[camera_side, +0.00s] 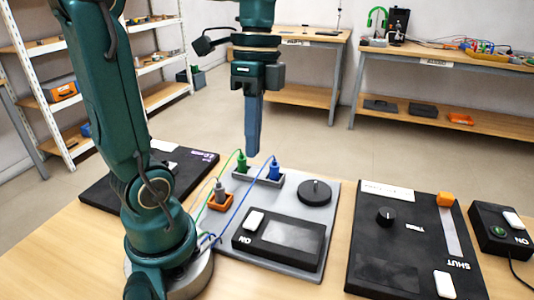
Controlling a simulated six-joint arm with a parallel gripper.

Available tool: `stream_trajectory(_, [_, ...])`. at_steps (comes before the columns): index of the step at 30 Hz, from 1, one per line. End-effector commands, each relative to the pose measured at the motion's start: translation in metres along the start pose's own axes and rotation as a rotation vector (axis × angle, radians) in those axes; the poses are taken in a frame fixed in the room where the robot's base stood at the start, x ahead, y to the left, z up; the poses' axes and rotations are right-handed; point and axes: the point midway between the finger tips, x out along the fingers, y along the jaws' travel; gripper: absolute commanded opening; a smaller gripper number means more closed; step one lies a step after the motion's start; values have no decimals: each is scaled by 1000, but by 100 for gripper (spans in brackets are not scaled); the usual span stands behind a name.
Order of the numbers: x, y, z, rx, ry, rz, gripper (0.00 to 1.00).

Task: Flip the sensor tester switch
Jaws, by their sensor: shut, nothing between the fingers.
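My gripper (253,152) points straight down, shut and empty, in the air above the back part of a grey plate (310,261). On that plate lies a black box (310,235) with a grey blank screen (291,233) and a white rocker switch (254,219) at its left end; this looks like the sensor tester. The gripper is clear of the switch, higher and farther back. Which way the switch is tilted is too small to tell. Behind the box are a round black knob (315,191), a green plug (242,161) and a blue plug (274,170).
Cables loop over the plate's left side near an orange socket (221,201) with a grey plug. A black panel (408,245) with a dial and an orange slider block (445,199) lies right. A small black switch box (499,232) is at far right. Another black panel (190,158) lies left.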

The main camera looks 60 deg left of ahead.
Motion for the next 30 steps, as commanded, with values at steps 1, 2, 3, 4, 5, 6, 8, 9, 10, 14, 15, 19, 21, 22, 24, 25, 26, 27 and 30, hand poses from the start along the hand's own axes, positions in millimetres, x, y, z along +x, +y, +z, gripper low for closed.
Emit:
stream_trajectory(1, [0,0,0,0,0,-1,0])
stream_trajectory(2, [0,0,0,0,0,-1,0])
stream_trajectory(3, [0,0,0,0,0,-1,0])
stream_trajectory(4, [0,0,0,0,0,-1,0])
stream_trajectory(5, [0,0,0,0,0,-1,0])
stream_trajectory(6, [1,0,0,1,0,-1,0])
stream_trajectory(8, [2,0,0,1,0,-1,0])
stream_trajectory(9, [4,0,0,1,0,-1,0])
stream_trajectory(10, [6,0,0,1,0,0,0])
stream_trajectory(14, [20,1,0,1,-1,2,0])
stream_trajectory(15, [25,1,0,1,-1,2,0])
stream_trajectory(19, [46,1,0,1,-2,5,0])
stream_trajectory(21, [58,1,0,1,-2,5,0])
stream_trajectory(22, [63,1,0,1,-2,5,0])
stream_trajectory(24, [76,2,0,1,-3,6,0])
stream_trajectory(25, [81,2,0,1,-3,6,0])
stream_trajectory(26, [86,1,0,1,-3,6,0])
stream_trajectory(27, [93,1,0,1,-3,6,0])
stream_trajectory(30, [109,2,0,1,-3,5,0])
